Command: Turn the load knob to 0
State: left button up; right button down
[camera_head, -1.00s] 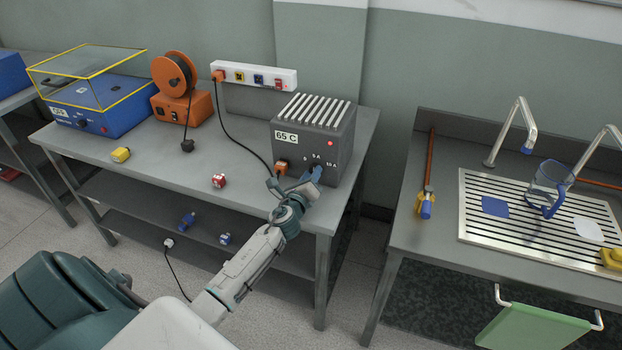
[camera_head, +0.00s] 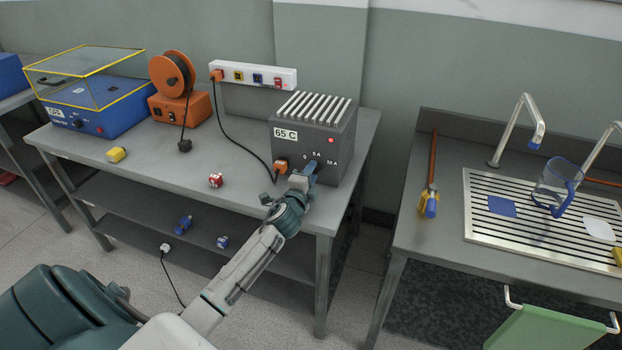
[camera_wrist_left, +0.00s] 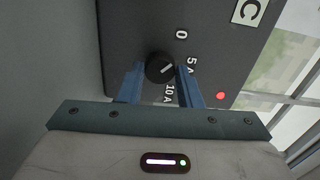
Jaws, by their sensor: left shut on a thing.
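The grey load box (camera_head: 302,143) stands at the right end of the left bench, with a "65 C" label and a lit red lamp. Its black load knob (camera_wrist_left: 160,66) shows in the left wrist view, among the marks 0, 5 A and 10 A. The knob's white line appears to point between 0 and 5 A. My left gripper (camera_head: 312,168) is at the box front, its blue fingers (camera_wrist_left: 161,76) shut on the knob from both sides. In the head view the gripper hides most of the knob. My right gripper is not in view.

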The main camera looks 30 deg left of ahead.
pick_arm(q)
jog(key=shift+f+n, duration=0.1)
jog(key=shift+n, duration=0.5)
jog(key=shift+n+b, duration=0.6)
jog(key=shift+n, duration=0.2)
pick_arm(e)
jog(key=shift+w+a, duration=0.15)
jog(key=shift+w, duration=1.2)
pick_arm(q)
jog(key=o, duration=1)
jog(key=shift+c, duration=0.2)
jog(key=shift+s, duration=0.1)
jog(key=shift+s+d, duration=0.1)
jog(key=shift+s, duration=0.2)
jog(key=b+v, duration=0.2)
jog(key=v, duration=0.6)
jog(key=shift+s+d, duration=0.1)
jog(key=shift+s, duration=0.25)
jog(key=shift+s+d, duration=0.2)
jog(key=shift+s, duration=0.45)
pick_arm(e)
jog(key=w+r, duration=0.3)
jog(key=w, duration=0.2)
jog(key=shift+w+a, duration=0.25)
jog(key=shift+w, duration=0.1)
